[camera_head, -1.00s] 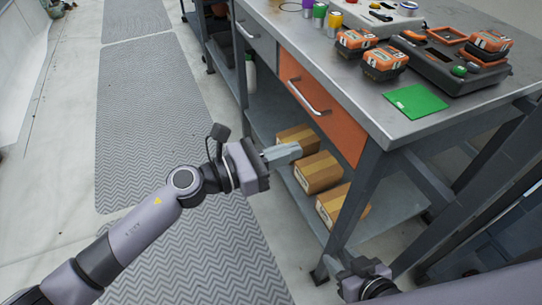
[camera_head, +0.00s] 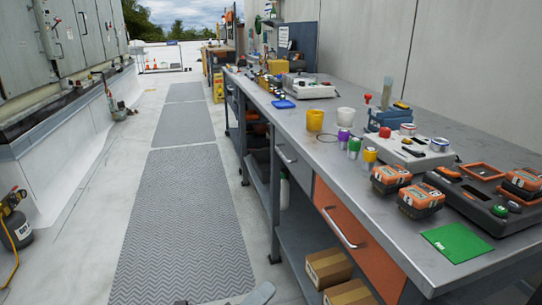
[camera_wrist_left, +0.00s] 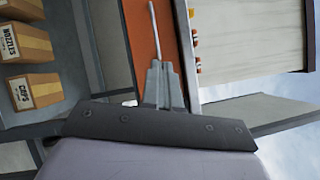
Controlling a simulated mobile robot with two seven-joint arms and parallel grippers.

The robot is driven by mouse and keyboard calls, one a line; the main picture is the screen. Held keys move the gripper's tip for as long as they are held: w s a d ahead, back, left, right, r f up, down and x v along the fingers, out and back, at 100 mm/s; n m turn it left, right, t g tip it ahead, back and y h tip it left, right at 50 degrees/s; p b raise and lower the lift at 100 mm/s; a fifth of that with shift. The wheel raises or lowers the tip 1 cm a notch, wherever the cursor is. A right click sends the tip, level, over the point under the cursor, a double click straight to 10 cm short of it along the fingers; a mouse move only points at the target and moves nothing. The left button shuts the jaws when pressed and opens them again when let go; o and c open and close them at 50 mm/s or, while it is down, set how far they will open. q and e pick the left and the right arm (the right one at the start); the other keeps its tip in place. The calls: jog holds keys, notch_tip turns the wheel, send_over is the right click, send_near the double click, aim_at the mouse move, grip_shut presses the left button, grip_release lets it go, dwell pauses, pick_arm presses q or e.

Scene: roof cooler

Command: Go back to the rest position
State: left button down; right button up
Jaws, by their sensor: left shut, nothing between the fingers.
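My left gripper (camera_wrist_left: 162,78) is shut and empty, with its fingers together in the left wrist view. In that view the orange drawer (camera_wrist_left: 138,35) and its pale handle lie behind the fingers, and I cannot tell the gap between them. In the head view only the gripper's grey tip (camera_head: 260,294) shows at the bottom edge, to the left of the bench's lower shelf. The rest of my left arm is out of the head view. My right gripper is not in view.
The workbench (camera_head: 460,131) runs along the right, carrying orange-black batteries (camera_head: 421,200), a charger, a green pad (camera_head: 457,242) and several small cans. Cardboard boxes (camera_head: 328,268) sit on its lower shelf. A grey floor mat (camera_head: 185,215) leaves free room left of the bench.

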pick_arm(q)
jog(key=s+a+f+n+g+y, duration=0.4)
jog(key=s+a+f+n+y, duration=1)
jog(key=n, duration=1.4)
jog(key=a+r+h+p, duration=0.1)
jog(key=a+r+p, duration=0.1)
jog(key=r+p, duration=0.3)
jog(key=s+a+r+h+p, duration=0.1)
jog(key=r+p, duration=0.5)
jog(key=p, duration=0.6)
jog(key=shift+s+a+h+p, duration=0.3)
jog(key=shift+a+p, duration=0.05)
jog(key=shift+a, duration=0.4)
jog(key=shift+w+a, duration=0.1)
